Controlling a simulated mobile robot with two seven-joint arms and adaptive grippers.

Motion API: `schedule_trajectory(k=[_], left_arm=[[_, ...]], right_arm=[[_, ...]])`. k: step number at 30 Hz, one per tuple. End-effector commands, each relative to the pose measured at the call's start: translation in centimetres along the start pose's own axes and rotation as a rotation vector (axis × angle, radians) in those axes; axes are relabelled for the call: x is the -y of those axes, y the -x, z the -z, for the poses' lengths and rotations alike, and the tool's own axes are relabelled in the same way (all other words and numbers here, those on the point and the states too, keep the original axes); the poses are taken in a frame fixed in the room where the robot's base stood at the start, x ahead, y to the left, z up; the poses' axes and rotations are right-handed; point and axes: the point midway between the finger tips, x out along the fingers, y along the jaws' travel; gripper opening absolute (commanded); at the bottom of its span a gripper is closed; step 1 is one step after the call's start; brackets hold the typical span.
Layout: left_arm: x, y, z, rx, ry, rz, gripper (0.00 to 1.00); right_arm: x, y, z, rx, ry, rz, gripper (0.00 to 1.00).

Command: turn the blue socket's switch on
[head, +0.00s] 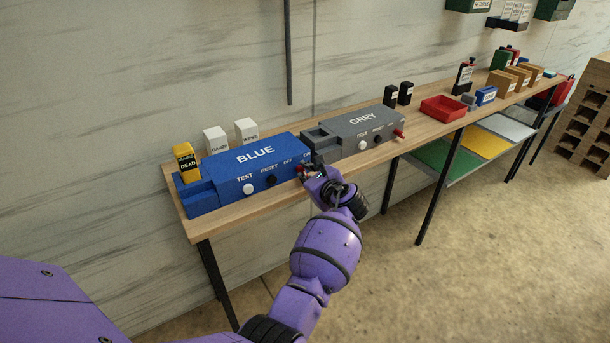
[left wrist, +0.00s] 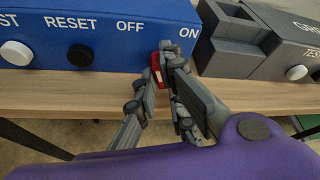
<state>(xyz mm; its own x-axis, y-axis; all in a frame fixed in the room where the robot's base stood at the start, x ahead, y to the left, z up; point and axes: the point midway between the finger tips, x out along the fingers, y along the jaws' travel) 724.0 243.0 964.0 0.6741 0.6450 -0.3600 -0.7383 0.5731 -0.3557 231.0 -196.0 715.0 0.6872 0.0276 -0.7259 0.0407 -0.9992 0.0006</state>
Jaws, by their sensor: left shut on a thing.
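The blue socket (head: 230,170) is a long blue box marked BLUE at the near left end of the bench. Its front shows a white TEST button (head: 248,188), a black RESET button (head: 271,180) and the OFF and ON labels. A red switch lever (left wrist: 156,68) sticks out below and between OFF and ON in the left wrist view. My left gripper (left wrist: 163,88) is at the lever, its fingers closed around it. The fingers partly hide the lever, and I cannot tell its exact setting. My right gripper is not in view.
The grey socket (head: 352,131) stands just right of my left gripper, with its own red switch (head: 399,134). A yellow block marked DEAD (head: 184,163) and white boxes (head: 215,139) stand at the left. A red tray (head: 443,108) is farther along the bench (head: 300,194).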

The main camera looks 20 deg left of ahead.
Motion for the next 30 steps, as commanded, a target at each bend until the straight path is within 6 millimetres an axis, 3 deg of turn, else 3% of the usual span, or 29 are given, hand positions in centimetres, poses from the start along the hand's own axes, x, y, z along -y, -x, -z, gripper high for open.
schedule_trajectory(k=[7, 8, 12, 23, 30], left_arm=[[0.0, -0.1, 0.1, 0.001, -0.004, 0.0, 0.0], [-0.1, -0.1, 0.1, 0.001, -0.004, 0.0, 0.11], [0.0, -0.1, 0.1, 0.001, -0.003, 0.0, 0.28], [0.0, 0.3, 0.1, 0.001, -0.002, 0.002, 0.28], [0.0, 4.2, 0.2, 0.0, 0.0, 0.002, 0.28]], right_arm=[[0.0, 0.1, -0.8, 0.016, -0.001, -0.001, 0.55], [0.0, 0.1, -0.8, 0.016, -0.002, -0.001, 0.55], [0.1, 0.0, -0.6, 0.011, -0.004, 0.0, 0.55], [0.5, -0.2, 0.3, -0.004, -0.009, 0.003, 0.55], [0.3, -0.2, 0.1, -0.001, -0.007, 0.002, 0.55]])
